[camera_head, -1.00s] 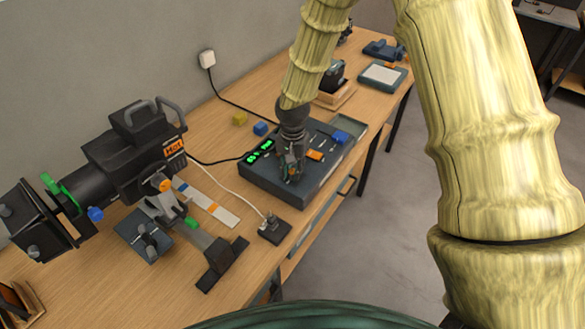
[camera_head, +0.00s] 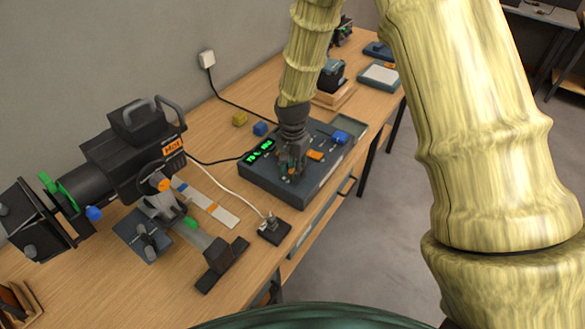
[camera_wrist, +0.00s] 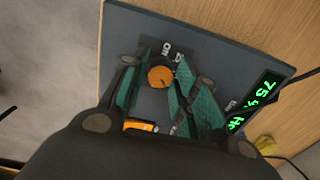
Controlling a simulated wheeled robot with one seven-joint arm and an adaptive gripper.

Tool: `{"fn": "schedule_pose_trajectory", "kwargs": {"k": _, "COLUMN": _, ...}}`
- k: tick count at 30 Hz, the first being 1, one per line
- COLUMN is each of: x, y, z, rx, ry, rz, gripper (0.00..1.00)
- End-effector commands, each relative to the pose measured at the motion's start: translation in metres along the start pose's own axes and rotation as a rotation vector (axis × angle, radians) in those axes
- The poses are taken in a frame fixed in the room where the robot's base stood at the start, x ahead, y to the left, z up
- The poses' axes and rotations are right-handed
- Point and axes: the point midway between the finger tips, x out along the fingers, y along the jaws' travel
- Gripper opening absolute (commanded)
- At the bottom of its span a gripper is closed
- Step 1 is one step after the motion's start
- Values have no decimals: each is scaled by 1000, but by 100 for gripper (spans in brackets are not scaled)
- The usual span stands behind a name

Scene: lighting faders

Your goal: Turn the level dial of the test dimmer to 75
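The test dimmer (camera_head: 281,189) is a dark flat box on the wooden bench, also filling much of the wrist view (camera_wrist: 230,57). Its level dial (camera_wrist: 160,77) is a round orange knob with a dark pointer mark. The green display (camera_wrist: 262,95) reads 75 %, with further letters partly cut off. My gripper (camera_head: 291,171) is down over the dimmer. In the wrist view, the green-padded fingers of my gripper (camera_wrist: 160,72) stand close on both sides of the dial and appear shut on it. The exact contact is hard to see.
A blue knob (camera_head: 340,137) and an orange part (camera_head: 315,155) sit on the dimmer to the right of my gripper. A black spotlight (camera_head: 125,155) marked Hot stands at left.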

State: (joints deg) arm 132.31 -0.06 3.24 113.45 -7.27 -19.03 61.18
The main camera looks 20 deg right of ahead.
Motion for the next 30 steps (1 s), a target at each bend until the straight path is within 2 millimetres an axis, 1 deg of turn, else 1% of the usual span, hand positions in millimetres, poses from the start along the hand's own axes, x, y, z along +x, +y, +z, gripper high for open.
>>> {"fn": "schedule_pose_trajectory", "kwargs": {"k": 10, "x": 0, "y": 0, "z": 0, "rx": -1, "ry": 0, "rz": 0, "gripper": 46}}
{"fn": "schedule_pose_trajectory", "kwargs": {"k": 14, "x": -5, "y": 0, "z": 0, "rx": -1, "ry": 1, "rz": -1, "gripper": 46}}
{"fn": "schedule_pose_trajectory", "kwargs": {"k": 20, "x": -28, "y": -1, "z": 0, "rx": 0, "ry": 2, "rz": -2, "gripper": 46}}
{"fn": "schedule_pose_trajectory", "kwargs": {"k": 30, "x": -83, "y": 0, "z": -1, "rx": 0, "ry": 2, "rz": -2, "gripper": 46}}
